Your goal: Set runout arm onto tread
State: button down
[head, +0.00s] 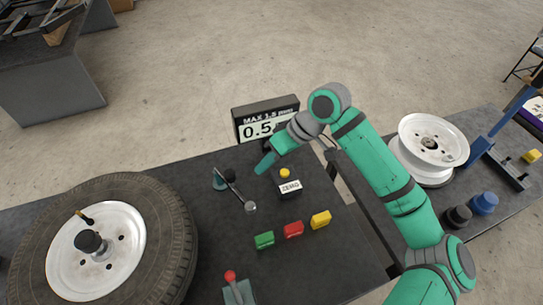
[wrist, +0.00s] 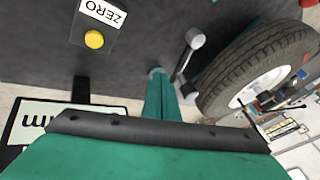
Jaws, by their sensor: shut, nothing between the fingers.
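The runout arm (head: 239,190) is a grey rod with a round grey tip. It rises from a small stand with a teal part and a black knob, right of the tyre. In the head view its tip points toward the front, away from the tread (head: 181,225), with a gap between. In the wrist view the runout arm (wrist: 184,62) lies just right of my fingers, and the tyre tread (wrist: 215,92) is beyond it. My gripper (head: 263,167) is shut and empty, between the runout arm and the display. It also shows in the wrist view (wrist: 156,72).
A display (head: 266,120) reading 0.5 with "MAX 1.5" stands behind. A ZERO box (head: 289,189) with a yellow button sits right of my gripper. Green (head: 264,240), red (head: 293,229) and yellow (head: 320,219) blocks and a red-knobbed lever (head: 231,277) are nearer the front.

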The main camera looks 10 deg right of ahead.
aim_at(231, 182)
jog(key=s+a+f, duration=0.1)
jog(key=a+f, duration=0.3)
jog(key=a, duration=0.1)
jog(key=shift+s, duration=0.4)
jog(key=shift+w, duration=0.1)
